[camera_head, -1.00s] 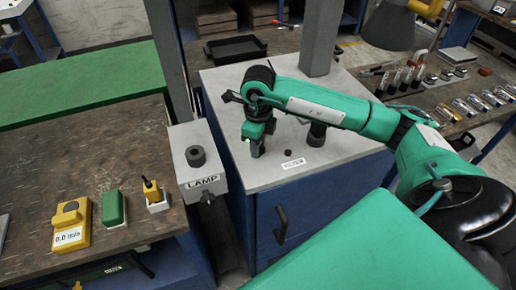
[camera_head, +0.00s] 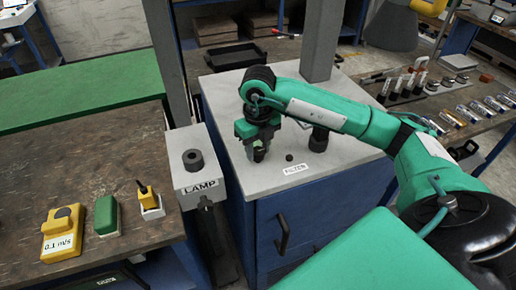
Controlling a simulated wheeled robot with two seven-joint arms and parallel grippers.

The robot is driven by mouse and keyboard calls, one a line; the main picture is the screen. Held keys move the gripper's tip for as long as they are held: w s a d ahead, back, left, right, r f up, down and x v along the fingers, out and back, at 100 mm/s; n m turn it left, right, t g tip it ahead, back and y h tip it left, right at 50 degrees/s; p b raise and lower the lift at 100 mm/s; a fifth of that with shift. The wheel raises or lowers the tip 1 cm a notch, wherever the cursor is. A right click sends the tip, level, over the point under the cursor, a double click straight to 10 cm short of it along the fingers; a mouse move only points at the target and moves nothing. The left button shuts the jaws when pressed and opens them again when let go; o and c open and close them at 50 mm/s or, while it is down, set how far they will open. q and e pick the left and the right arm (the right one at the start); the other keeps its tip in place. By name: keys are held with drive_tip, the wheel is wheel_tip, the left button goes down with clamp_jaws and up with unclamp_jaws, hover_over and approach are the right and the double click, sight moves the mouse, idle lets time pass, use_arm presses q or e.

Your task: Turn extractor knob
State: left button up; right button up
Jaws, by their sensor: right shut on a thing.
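My right gripper (camera_head: 259,155) points down onto the grey cabinet top (camera_head: 225,95). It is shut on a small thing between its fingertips. The fingers and wrist hide most of that thing, so I cannot make out its shape or any label on it. A black knob (camera_head: 318,138) stands upright on the cabinet top, just right of the gripper and apart from it. Another black knob (camera_head: 193,160) sits on the grey lamp box (camera_head: 188,178) to the left. My left gripper is not in view.
A small black button (camera_head: 289,158) and a white label (camera_head: 296,169) lie near the cabinet's front edge. A yellow meter (camera_head: 63,232), a green block (camera_head: 107,215) and a yellow-and-white device (camera_head: 150,202) rest on the left workbench. A grey post (camera_head: 323,40) rises behind my right arm.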

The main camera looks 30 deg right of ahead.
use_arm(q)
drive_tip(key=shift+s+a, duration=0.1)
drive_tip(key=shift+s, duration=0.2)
use_arm(e)
drive_tip(key=shift+r, duration=0.1)
drive_tip(key=o, duration=1)
wheel_tip(320, 180, up, 8)
drive_tip(key=shift+w+f+b, duration=0.1)
drive_tip(key=shift+b, duration=0.35)
wheel_tip(320, 180, up, 4)
hover_over(258, 151)
use_arm(q)
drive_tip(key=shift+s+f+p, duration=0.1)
drive_tip(key=shift+p, duration=0.2)
use_arm(e)
drive_tip(key=shift+r, duration=0.95)
